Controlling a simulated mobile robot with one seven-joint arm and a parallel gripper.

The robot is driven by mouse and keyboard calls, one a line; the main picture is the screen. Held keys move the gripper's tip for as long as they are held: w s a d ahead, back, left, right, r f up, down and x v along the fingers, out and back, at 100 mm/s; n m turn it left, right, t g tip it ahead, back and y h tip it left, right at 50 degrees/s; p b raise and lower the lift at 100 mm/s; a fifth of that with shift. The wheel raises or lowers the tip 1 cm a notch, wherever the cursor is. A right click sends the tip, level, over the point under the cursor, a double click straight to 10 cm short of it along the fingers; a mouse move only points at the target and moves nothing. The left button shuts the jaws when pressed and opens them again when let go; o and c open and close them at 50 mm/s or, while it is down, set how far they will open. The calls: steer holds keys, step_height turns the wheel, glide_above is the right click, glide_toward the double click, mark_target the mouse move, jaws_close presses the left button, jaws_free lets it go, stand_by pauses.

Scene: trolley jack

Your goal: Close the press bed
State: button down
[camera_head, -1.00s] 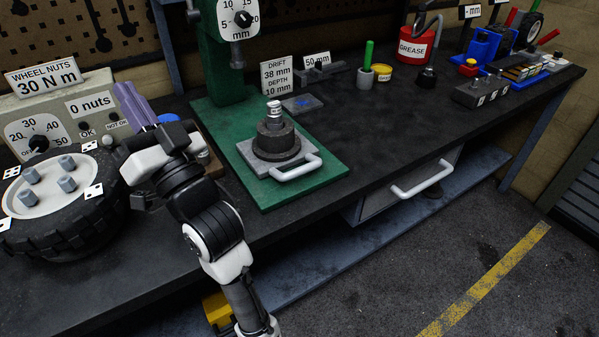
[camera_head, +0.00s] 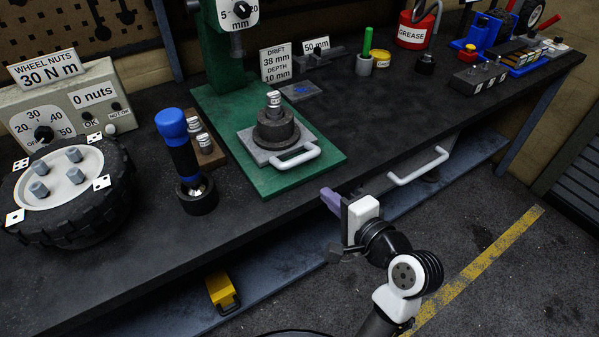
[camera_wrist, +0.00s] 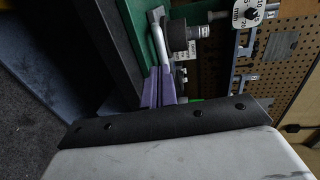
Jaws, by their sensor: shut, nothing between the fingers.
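The press bed (camera_head: 256,150) is a grey plate with a pale bar handle (camera_head: 296,157) on its front, lying on the green press base (camera_head: 270,185). A dark stepped cylinder (camera_head: 274,130) with a small labelled piece on top stands on it, forward of the press ram (camera_head: 237,46). My gripper (camera_head: 326,194), with purple fingers, is shut and empty near the bench's front edge, to the lower right of the handle and apart from it. In the wrist view its fingers (camera_wrist: 159,88) point toward the handle (camera_wrist: 158,42) and cylinder (camera_wrist: 177,36).
A blue-topped tool (camera_head: 180,155) stands in a dark cup left of the press, beside a wheel (camera_head: 68,195). A drawer with a pale handle (camera_head: 418,168) sits under the bench to the right.

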mark_target(291, 160)
steer(key=b+x, duration=0.2)
steer(key=x, duration=0.8)
steer(key=shift+w+a, duration=0.2)
steer(key=shift+w, duration=0.15)
steer(key=shift+w+a+f, duration=0.15)
steer(key=shift+w+a, duration=0.1)
steer(key=shift+w, duration=0.25)
steer(key=x, duration=0.2)
steer(key=p+x, duration=0.1)
steer(key=shift+w+a+r, duration=0.3)
steer(key=shift+w+r, duration=0.1)
steer(key=shift+w+a+f, duration=0.1)
steer(key=shift+w, duration=0.1)
steer(key=shift+s+p, duration=0.1)
steer(key=shift+p, duration=0.2)
